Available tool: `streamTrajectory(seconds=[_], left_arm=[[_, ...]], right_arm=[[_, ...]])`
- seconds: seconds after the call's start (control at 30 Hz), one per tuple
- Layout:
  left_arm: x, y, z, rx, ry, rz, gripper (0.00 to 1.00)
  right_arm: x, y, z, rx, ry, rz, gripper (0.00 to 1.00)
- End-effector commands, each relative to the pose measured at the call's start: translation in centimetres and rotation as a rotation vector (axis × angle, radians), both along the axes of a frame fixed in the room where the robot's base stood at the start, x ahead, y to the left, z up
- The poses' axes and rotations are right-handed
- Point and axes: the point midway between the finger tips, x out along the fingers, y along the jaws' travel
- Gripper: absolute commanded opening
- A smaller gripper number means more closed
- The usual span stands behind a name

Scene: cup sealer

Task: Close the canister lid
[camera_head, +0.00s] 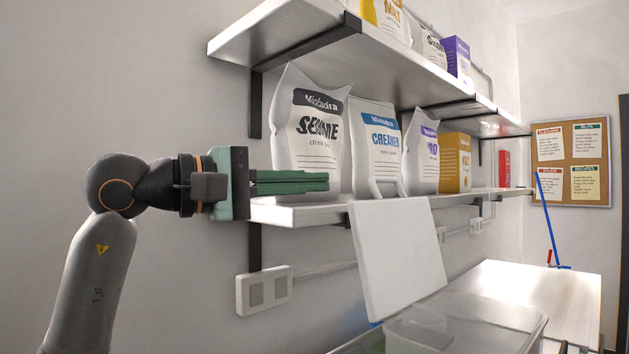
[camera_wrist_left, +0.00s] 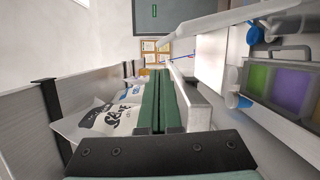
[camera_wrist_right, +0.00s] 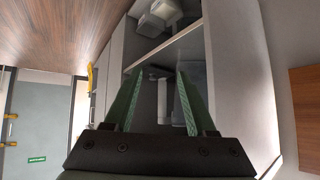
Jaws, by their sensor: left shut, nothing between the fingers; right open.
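The white canister lid (camera_head: 395,255) stands raised and tilted above a clear-walled canister (camera_head: 480,312) at the bottom of the head view. The lid also shows as a pale slab (camera_wrist_left: 245,16) at the top of the left wrist view. My left gripper (camera_head: 324,181) is shut and empty, its green fingers pointing right, above and left of the lid and apart from it, close to the lower shelf. Its fingers (camera_wrist_left: 160,92) are together in the left wrist view. My right gripper (camera_wrist_right: 161,74) is open and empty; it is outside the head view.
An upper shelf (camera_head: 400,75) is above.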

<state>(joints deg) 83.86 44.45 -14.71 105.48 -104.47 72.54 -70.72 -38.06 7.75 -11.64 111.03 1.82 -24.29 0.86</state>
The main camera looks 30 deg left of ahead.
Motion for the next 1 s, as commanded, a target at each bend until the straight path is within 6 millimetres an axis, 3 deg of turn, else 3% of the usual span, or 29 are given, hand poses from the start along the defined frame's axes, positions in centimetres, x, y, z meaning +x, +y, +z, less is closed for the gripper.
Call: streamTrajectory(seconds=[0.2, 0.4, 1.0], left_arm=[[3.4, -2.7, 0.3, -0.003, 0.004, -0.006, 0.0], [5.3, -4.0, 0.2, -0.004, 0.003, -0.004, 0.0], [5.6, -4.6, 0.4, 0.01, -0.004, -0.003, 0.0]], right_arm=[[-0.9, -0.6, 0.2, -0.008, 0.017, -0.01, 0.56], [-0.8, -1.0, 0.5, -0.012, 0.01, -0.018, 0.56], [-0.7, -1.0, 0.9, -0.011, 0.007, -0.02, 0.56]])
